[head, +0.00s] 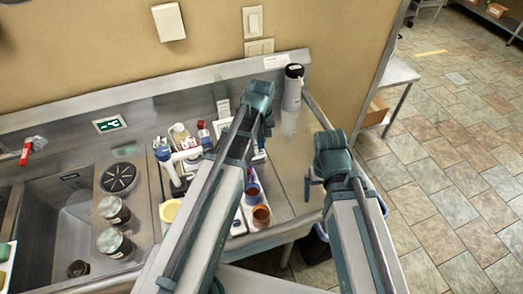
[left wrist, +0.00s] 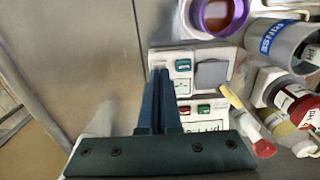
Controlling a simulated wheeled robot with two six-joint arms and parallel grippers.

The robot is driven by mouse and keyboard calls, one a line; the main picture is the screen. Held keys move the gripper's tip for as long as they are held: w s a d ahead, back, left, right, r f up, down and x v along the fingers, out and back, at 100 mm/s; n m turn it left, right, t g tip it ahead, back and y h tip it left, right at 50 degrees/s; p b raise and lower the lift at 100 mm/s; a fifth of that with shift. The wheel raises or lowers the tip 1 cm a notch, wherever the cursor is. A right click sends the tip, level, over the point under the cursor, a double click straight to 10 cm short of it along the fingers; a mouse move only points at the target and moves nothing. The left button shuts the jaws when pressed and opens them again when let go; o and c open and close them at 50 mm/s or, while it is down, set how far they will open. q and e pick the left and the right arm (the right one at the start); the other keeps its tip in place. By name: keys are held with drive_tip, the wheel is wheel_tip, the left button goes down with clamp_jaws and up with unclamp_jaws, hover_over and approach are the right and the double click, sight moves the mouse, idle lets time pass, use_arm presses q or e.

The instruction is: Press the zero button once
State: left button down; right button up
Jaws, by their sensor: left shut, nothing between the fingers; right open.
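My left gripper (left wrist: 160,73) is shut and empty, with its fingertips at the left edge of a white panel device (left wrist: 207,55) in the left wrist view. The device carries a green button (left wrist: 183,65), another button below it (left wrist: 182,88) and a grey square plate (left wrist: 212,73). Below it is a second panel with a red button (left wrist: 184,110) and a green one (left wrist: 203,108). The lettering is too small to read, so I cannot tell which is the zero button, nor whether the fingertips touch the device. My right gripper (head: 309,187) is open and empty at the counter's right edge.
A purple-rimmed cup (left wrist: 220,12), a grey labelled cylinder (left wrist: 283,42) and several small bottles crowd beside the panels. A grey bottle (head: 292,88) stands at the back of the steel counter. The sink (head: 65,235) is at left.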

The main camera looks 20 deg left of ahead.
use_arm(q)
drive_tip(key=shift+f+b, duration=1.05)
use_arm(e)
drive_tip(key=shift+f, duration=1.05)
use_arm(q)
drive_tip(key=shift+r, duration=0.1)
use_arm(e)
drive_tip(key=shift+r, duration=0.15)
use_arm(q)
wheel_tip(320, 180, up, 6)
drive_tip(key=p, duration=0.6)
use_arm(e)
wheel_tip(320, 180, up, 6)
drive_tip(key=shift+f, duration=0.1)
use_arm(q)
drive_tip(key=shift+a, duration=0.1)
